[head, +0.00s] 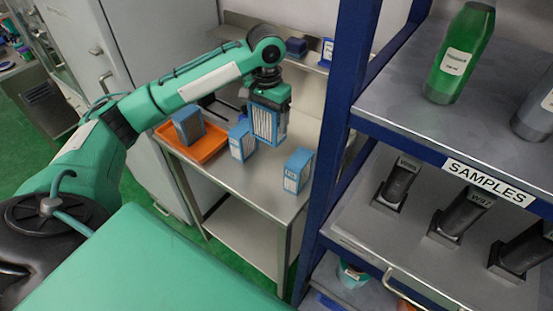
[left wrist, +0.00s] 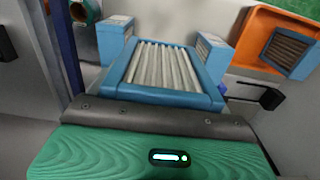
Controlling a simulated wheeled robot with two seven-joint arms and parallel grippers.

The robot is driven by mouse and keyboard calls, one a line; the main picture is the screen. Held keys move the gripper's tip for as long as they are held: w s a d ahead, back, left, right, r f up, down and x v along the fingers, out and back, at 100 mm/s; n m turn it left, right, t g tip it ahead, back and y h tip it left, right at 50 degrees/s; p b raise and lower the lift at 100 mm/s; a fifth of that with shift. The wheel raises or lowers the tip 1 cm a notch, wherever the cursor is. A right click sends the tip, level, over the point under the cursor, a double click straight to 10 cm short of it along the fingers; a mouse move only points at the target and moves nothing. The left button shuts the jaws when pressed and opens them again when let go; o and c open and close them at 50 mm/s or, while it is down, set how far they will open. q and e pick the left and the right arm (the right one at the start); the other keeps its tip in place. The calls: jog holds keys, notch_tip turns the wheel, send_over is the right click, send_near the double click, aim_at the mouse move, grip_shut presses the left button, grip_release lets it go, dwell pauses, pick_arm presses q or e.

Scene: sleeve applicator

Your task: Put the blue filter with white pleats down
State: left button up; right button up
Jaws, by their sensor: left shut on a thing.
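My left gripper (head: 269,99) is shut on a blue filter with white pleats (head: 266,124), gripping it near its top. The filter hangs upright over the steel table (head: 240,189); whether its bottom edge touches the table is hard to tell. In the left wrist view the held filter (left wrist: 163,68) fills the middle, pleats facing the camera. Two similar blue filters stand on the table, one to the left (head: 242,143) and one to the right (head: 297,171) of it. My right gripper is out of view.
An orange tray (head: 206,151) at the table's left holds another blue filter (head: 187,125). A blue-framed shelf rack (head: 336,120) stands close to the table's right side. The table's front part is bare. A ledge (head: 238,36) runs along the back wall.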

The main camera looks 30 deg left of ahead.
pick_arm(q)
notch_tip(320, 180, down, 17)
jog(key=p, duration=0.3)
jog(key=shift+f+p, duration=0.1)
jog(key=shift+p, duration=0.2)
jog(key=o, duration=0.8)
jog(key=shift+c, duration=0.2)
